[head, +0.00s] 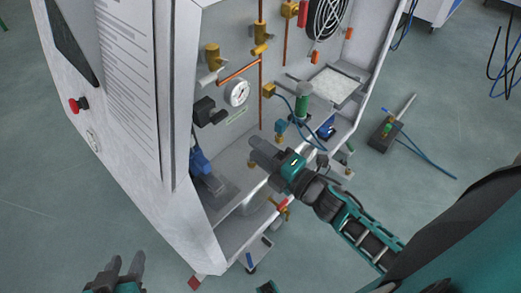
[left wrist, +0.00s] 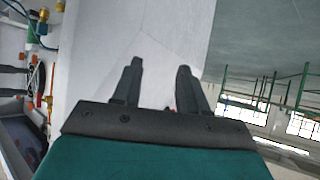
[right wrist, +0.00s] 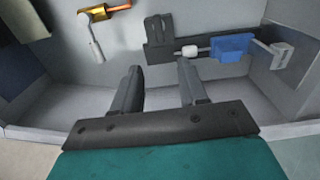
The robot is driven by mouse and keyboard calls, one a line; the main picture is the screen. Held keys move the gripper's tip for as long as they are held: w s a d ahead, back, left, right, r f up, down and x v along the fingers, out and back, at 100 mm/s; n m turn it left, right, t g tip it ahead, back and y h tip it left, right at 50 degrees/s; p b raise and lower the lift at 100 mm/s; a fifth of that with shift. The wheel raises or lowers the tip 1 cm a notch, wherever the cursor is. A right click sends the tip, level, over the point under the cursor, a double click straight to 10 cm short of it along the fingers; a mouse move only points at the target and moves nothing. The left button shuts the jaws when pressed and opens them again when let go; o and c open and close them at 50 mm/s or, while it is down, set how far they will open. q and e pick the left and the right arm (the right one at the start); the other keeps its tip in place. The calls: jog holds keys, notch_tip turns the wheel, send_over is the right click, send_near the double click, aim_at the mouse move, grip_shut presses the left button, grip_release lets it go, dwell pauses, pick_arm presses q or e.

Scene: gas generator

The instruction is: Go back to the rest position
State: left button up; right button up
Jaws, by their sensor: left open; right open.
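My left gripper (head: 124,268) is at the bottom left of the head view, low in front of the cabinet's side wall. In the left wrist view its two fingers (left wrist: 157,85) are apart with nothing between them. My right gripper (head: 262,152) reaches in from the right in front of the open cabinet. In the right wrist view its fingers (right wrist: 158,90) are apart and empty, facing the cabinet's lower compartment. The gas generator cabinet (head: 175,225) stands in the middle of the head view, with its open side showing pipes and a round gauge (head: 237,93).
A blue-handled device (head: 203,168) sits inside the cabinet; a blue part (right wrist: 231,47) shows in the right wrist view. A tray of white material (head: 335,86) is on the upper right shelf. A small dark device (head: 389,133) lies on the floor at right.

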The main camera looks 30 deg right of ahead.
dwell(0.4)
pick_arm(q)
jog(key=shift+y, duration=0.5)
jog(key=a+r+p, duration=0.1)
jog(key=p, duration=0.1)
jog(key=s+a+r+p, duration=0.1)
jog(key=p, duration=0.2)
jog(key=r+p, duration=0.2)
jog(key=p, duration=0.1)
jog(key=shift+s+a+r, duration=0.1)
jog(key=shift+s+a, duration=0.1)
jog(key=shift+a, duration=0.2)
pick_arm(e)
jog(key=s+a+f+m+g+h, duration=0.2)
jog(key=s+m+g+h, duration=0.2)
jog(key=s+m, duration=0.6)
jog(key=m+g, duration=0.2)
jog(key=m, duration=0.7)
jog(key=shift+m, duration=0.3)
pick_arm(q)
jog(key=shift+d+r, duration=0.1)
pick_arm(e)
jog(key=shift+r, duration=0.1)
